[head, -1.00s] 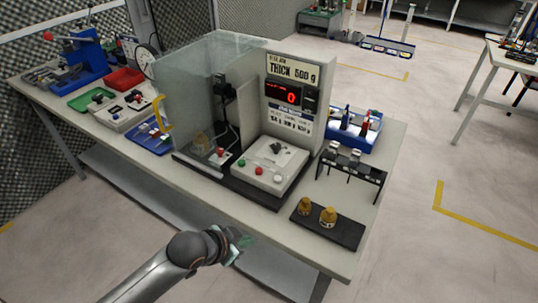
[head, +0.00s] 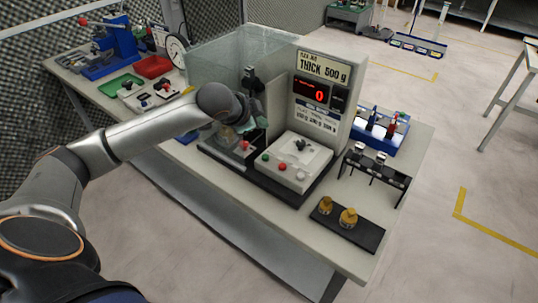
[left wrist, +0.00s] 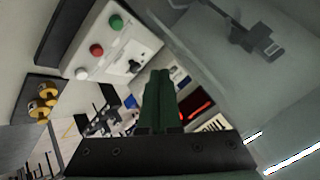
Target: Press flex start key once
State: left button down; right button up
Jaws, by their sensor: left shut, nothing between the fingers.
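The white control box (head: 312,158) sits on the dark base of the test rig. It bears a green button (head: 266,157), a red button (head: 283,166), a white button (head: 300,175) and a dark knob. No key label is readable. In the left wrist view the green button (left wrist: 116,22), red button (left wrist: 97,50) and white button (left wrist: 82,73) lie left of my fingers. My left gripper (left wrist: 160,75) is shut and empty, apart from the buttons. In the head view it is partly hidden by my wrist, left of the box near the clear guard (head: 215,58). My right gripper is out of view.
A display panel (head: 322,68) reading 0 stands behind the box. Another red button (head: 245,146) is on the rig's front left. Brass weights (head: 347,217) on a black tray, a black rack (head: 376,175) and a blue bin (head: 378,138) stand to the right.

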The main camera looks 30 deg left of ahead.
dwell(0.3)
pick_arm(q)
jog(key=b, duration=0.4)
send_over(265, 157)
jog(key=f, duration=0.6)
jog(key=shift+s+a+f, duration=0.25)
jog(key=shift+s+f, duration=0.1)
jog(key=shift+s, duration=0.05)
jog(key=shift+f+b, duration=0.3)
jog(key=shift+f, duration=0.7)
jog(key=shift+f, duration=0.2)
dwell(0.4)
jog(key=shift+f, duration=0.25)
